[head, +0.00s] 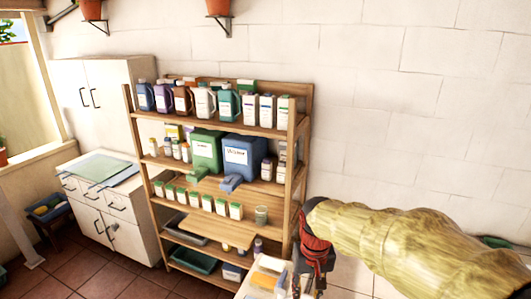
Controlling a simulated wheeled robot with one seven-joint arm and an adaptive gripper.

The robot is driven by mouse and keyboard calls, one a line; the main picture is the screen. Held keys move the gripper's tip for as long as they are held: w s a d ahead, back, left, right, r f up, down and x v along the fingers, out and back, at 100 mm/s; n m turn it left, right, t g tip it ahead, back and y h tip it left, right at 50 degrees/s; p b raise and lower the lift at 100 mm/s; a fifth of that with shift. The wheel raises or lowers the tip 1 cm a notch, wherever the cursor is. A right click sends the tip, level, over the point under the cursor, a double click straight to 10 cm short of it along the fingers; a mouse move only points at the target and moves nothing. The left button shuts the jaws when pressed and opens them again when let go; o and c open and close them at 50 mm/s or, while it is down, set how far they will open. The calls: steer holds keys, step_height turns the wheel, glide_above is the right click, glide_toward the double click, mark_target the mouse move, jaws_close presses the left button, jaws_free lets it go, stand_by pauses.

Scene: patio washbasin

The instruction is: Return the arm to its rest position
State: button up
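My arm enters from the right in the head view, covered in a yellowish, wrinkled sleeve. My gripper (309,284), red and black, is at its end and points down near the bottom edge of the picture. It is in front of the right side of the wooden shelf (297,150). The fingers are small and dark and partly cut off by the frame, so I cannot tell whether they are open or shut. I see no object clearly held in them.
A pale surface with small items (264,280) lies just left of my gripper. The shelf holds several bottles, boxes and a blue container (243,155). A white cabinet (105,225) stands at left. The wall right of the shelf is bare above my arm.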

steer(key=s+d+f+t+b, duration=0.2)
steer(key=s+d+f+b, duration=0.1)
steer(key=s+b, duration=0.4)
steer(key=s+d+f+t+b, duration=0.2)
steer(key=s+d+b, duration=0.3)
steer(key=s, duration=0.6)
steer(key=t+b, duration=0.1)
steer(key=b, duration=0.1)
steer(key=shift+s+f+b, duration=0.3)
steer(key=shift+s+f, duration=0.1)
steer(key=shift+d, duration=0.1)
